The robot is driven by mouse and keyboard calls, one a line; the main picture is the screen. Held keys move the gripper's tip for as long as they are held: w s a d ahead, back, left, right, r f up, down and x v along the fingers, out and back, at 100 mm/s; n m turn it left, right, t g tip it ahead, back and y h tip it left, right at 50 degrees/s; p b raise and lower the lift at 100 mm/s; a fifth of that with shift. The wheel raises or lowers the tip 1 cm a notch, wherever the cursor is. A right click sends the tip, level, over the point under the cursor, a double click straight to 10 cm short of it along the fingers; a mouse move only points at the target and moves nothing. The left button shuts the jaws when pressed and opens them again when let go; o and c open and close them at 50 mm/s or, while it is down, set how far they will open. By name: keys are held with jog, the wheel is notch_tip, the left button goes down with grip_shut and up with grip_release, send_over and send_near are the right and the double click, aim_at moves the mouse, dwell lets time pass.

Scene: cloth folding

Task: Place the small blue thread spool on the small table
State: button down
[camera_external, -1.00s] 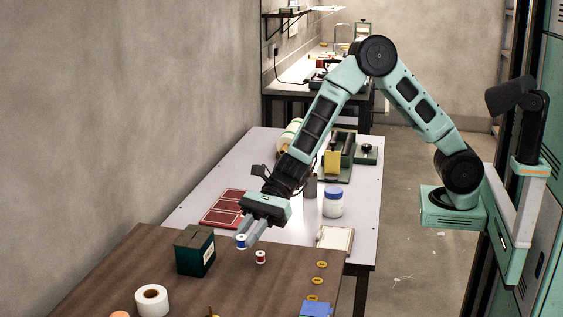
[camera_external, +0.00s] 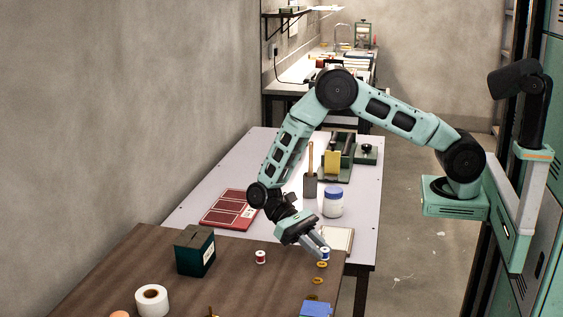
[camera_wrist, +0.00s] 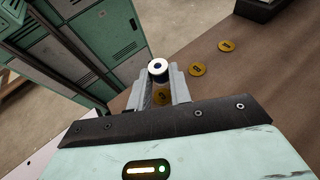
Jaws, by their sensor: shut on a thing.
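The small blue thread spool (camera_external: 325,253) with white ends is between my gripper's fingertips (camera_external: 319,249), near the right edge of the brown wooden table (camera_external: 232,277). In the wrist view the spool (camera_wrist: 158,69) shows end-on between the two grey fingers (camera_wrist: 160,85), and my gripper is shut on it. A red spool (camera_external: 260,257) stands on the brown table to the left.
A dark green box (camera_external: 195,251), a white roll (camera_external: 152,300) and a blue item (camera_external: 316,309) are on the brown table. Behind, a white table (camera_external: 362,225) carries a white jar (camera_external: 333,203) and red panels (camera_external: 229,208).

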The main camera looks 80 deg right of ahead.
jog(key=d+r+n+t+h+p, duration=0.2)
jog(key=d+n+t+h+p, duration=0.1)
jog(key=d+n+h, duration=1.6)
jog(key=w+d+r+n+t+p, duration=0.2)
jog(key=w+d+r+n+t, duration=0.85)
jog(key=w+t, duration=0.35)
jog(key=shift+t, duration=0.3)
jog(key=f, duration=1.8)
jog(key=shift+s+f+p, duration=0.3)
jog(key=shift+s+p, duration=0.05)
jog(key=shift+s, duration=0.05)
jog(key=shift+f, duration=2.3)
